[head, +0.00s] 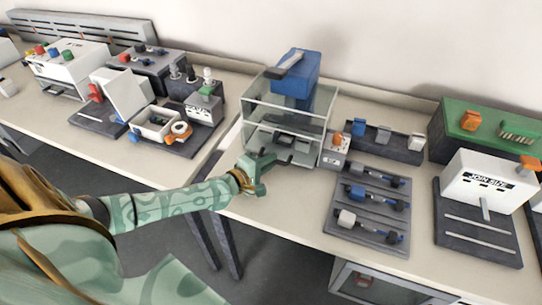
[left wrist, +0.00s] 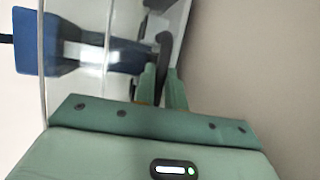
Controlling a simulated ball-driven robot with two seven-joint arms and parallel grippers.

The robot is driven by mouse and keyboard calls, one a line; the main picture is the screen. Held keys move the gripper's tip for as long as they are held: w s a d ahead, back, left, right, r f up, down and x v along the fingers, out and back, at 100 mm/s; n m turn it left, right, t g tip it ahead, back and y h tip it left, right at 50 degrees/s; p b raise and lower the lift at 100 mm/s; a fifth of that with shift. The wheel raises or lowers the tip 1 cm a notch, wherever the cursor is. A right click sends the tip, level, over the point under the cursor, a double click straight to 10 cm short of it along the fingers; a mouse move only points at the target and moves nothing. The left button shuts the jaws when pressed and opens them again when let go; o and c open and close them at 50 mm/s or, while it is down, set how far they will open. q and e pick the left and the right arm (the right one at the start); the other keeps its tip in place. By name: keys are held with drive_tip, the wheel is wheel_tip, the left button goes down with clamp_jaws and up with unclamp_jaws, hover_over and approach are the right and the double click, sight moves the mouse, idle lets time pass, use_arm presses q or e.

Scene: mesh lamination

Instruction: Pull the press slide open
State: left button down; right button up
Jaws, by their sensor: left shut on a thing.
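The press (head: 292,85) stands at the back middle of the table, with a blue top and a clear box-shaped guard. Its slide (head: 302,157) shows as a grey and dark piece low at the open front of the guard. My left gripper (head: 267,161) is at the front left of the press, shut on the slide's dark handle. In the left wrist view the green fingers (left wrist: 165,85) close around the dark handle (left wrist: 164,48), and the blue press part (left wrist: 62,42) shows behind the clear panel. The handle's gripped part is hidden by the fingers. My right gripper is not in view.
A grey rack (head: 371,208) with several tools lies right of the press. A white box marked "JOIN SIZE" (head: 487,181) stands farther right.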

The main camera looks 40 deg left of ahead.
use_arm(q)
drive_tip(key=s+d+p, duration=0.1)
drive_tip(key=s, duration=0.3)
drive_tip(key=s+d+p, duration=0.1)
drive_tip(key=s+p, duration=0.1)
drive_tip(key=s, duration=0.2)
drive_tip(key=s+d+p, duration=0.1)
drive_tip(key=s, duration=0.3)
drive_tip(key=shift+s+r+p, duration=0.1)
drive_tip(key=shift+s+p, duration=0.1)
drive_tip(key=shift+p, duration=0.1)
drive_tip(key=shift+s+d, duration=0.1)
drive_tip(key=shift+s, duration=0.45)
drive_tip(key=c, duration=1.5)
unclamp_jaws()
drive_tip(key=shift+o, duration=0.2)
drive_tip(key=p+v, duration=0.2)
drive_tip(key=v, duration=1.4)
